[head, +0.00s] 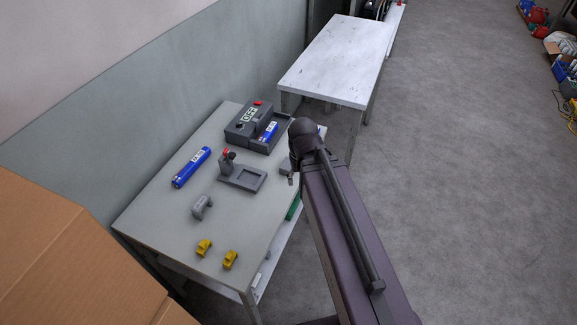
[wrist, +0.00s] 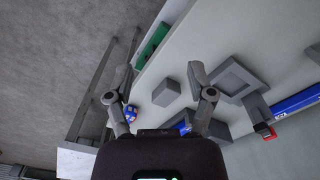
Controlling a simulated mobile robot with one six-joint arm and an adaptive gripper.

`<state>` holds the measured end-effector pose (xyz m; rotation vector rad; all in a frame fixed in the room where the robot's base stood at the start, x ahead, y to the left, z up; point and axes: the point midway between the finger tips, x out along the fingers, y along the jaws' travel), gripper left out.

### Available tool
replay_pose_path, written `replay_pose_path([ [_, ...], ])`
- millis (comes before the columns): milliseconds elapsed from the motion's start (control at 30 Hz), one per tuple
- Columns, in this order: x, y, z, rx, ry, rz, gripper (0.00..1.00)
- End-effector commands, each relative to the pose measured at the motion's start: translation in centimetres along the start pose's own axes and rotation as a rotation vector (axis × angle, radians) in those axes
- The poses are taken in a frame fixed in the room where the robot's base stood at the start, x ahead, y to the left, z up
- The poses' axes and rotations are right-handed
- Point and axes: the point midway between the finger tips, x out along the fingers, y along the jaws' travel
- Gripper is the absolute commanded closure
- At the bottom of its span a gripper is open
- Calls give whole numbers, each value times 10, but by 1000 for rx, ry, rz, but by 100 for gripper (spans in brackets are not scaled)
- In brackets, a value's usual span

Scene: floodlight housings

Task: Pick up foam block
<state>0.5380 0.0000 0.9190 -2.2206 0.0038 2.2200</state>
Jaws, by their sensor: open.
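A small grey cube, which looks like the foam block (wrist: 166,91), lies on the grey table top (wrist: 195,30). In the wrist view it appears between the two fingers of my gripper (wrist: 161,76), nearer the right one. The fingers are spread and hold nothing. The height of the fingers above the cube is hard to tell. In the head view my gripper (head: 291,177) is over the table's right edge, partly hidden by my arm. A grey bit of the block (head: 284,170) shows just left of it.
A grey fixture with a square recess (head: 242,178) stands left of my gripper. A grey part (head: 202,207) and two yellow parts (head: 204,248) lie in front. A white table (head: 340,60) stands beyond.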

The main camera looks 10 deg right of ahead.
Motion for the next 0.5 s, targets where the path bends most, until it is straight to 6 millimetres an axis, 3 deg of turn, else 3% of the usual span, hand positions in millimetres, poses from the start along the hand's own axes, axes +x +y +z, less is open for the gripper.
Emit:
replay_pose_path([
  [167,-5,-1,-20,53,0,0,3],
  [267,-10,-4,-42,123,0,0,3],
  [500,-24,-3,-113,385,0,0,3],
])
